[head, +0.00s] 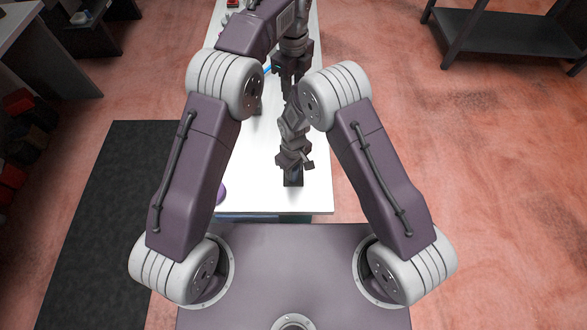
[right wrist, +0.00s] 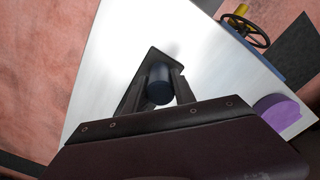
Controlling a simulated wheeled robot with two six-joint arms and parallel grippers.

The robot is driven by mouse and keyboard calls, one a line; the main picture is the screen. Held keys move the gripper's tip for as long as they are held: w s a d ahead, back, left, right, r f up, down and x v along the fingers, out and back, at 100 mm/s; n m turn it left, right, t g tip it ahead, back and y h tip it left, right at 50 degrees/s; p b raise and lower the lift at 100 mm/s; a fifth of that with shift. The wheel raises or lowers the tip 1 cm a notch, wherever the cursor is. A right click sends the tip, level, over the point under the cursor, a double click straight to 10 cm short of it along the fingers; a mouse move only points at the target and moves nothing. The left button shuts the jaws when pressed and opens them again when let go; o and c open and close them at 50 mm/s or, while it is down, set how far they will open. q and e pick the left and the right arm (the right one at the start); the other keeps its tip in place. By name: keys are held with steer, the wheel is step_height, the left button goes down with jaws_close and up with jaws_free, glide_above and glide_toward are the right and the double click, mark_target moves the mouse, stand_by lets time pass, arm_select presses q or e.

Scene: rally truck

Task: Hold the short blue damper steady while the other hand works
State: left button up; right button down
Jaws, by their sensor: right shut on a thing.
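The short blue damper (right wrist: 158,84) shows in the right wrist view as a dark blue cylinder between my two right fingers. My right gripper (right wrist: 160,90) is shut on it. In the head view this gripper (head: 294,163) points down near the front end of the white table, and it mostly hides the damper. A black holder (head: 293,181) is under the gripper, and its dark plate (right wrist: 151,57) surrounds the damper in the wrist view. My left gripper (head: 292,90) is farther back over the table, partly behind my right arm; its finger gap is unclear.
The white table (head: 310,200) has bare room around the holder. A purple round thing (right wrist: 280,112) lies near it, with a black wheel on a yellow part (right wrist: 246,24) beyond. A blue sliver (head: 267,69) shows near my left arm. A dark shelf (head: 510,35) stands back right.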

stand_by(0.3)
arm_select(q)
steer(key=o, duration=0.3)
steer(key=shift+o, duration=0.5)
steer(key=s+a+f+n+g+h, duration=0.2)
steer(key=a+f+n, duration=0.4)
steer(key=n, duration=0.7)
step_height(320, 180, down, 2)
steer(key=shift+s+f+g+h, duration=0.25)
steer(key=shift+g+h, duration=0.15)
steer(key=shift+h, duration=0.4)
steer(key=s+f+n+h, duration=0.4)
steer(key=n+h, duration=0.5)
steer(key=n, duration=0.9)
steer(key=w+a+n+t+h, duration=0.4)
steer(key=n+t, duration=0.3)
steer(key=n, duration=0.8)
steer(key=shift+h, duration=0.4)
steer(key=x, duration=0.8)
steer(key=r+x, duration=0.1)
steer(key=x, duration=0.4)
